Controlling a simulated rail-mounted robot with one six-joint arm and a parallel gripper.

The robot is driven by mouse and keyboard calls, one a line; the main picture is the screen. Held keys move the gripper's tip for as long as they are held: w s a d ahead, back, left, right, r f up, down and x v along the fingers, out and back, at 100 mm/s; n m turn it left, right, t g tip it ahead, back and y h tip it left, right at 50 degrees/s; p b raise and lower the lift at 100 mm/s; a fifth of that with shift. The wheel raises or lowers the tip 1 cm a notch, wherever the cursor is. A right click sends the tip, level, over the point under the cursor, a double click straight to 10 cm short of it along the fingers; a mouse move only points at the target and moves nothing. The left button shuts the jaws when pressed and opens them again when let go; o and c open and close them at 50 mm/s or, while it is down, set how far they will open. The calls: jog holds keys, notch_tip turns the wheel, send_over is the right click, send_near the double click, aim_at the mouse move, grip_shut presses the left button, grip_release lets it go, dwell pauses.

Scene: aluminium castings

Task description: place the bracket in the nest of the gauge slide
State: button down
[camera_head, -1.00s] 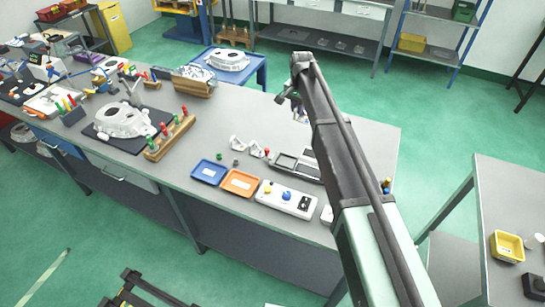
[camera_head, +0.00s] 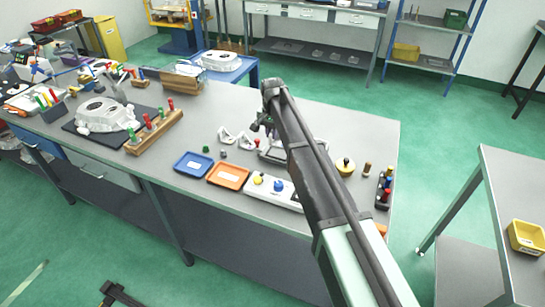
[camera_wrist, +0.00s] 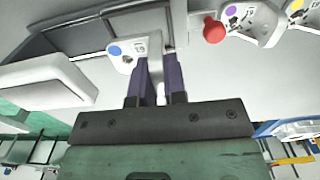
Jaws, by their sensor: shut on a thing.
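In the wrist view my gripper (camera_wrist: 157,65) is shut on a white bracket (camera_wrist: 125,60) with a blue dot. The bracket is by the fingertips, over or beside the dark grey gauge slide (camera_wrist: 75,38); I cannot tell whether it touches the slide. A red knob (camera_wrist: 214,31) is to the right. In the head view my gripper (camera_head: 262,124) is above the gauge slide (camera_head: 268,156), which my arm partly hides. The held bracket cannot be made out there. Two other white brackets (camera_head: 226,137) (camera_head: 246,141) lie on the bench left of the slide.
A blue tray (camera_head: 193,165), an orange tray (camera_head: 228,176) and a white button box (camera_head: 268,189) line the bench's front edge. A yellow round part (camera_head: 345,166) and a dark rack with coloured handles (camera_head: 384,190) stand at right. A large casting (camera_head: 106,115) lies at left.

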aim_at(273, 142)
jog(key=shift+f, duration=0.1)
notch_tip(273, 142, down, 5)
jog(key=b, duration=0.4)
jog(key=shift+r, duration=0.2)
jog(key=c, duration=1.2)
grip_release()
jog(key=shift+r, duration=0.15)
jog(key=shift+o, duration=0.2)
notch_tip(273, 142, up, 13)
jog(key=p, duration=1.2)
jog(key=shift+p, duration=0.3)
jog(key=shift+f, duration=0.35)
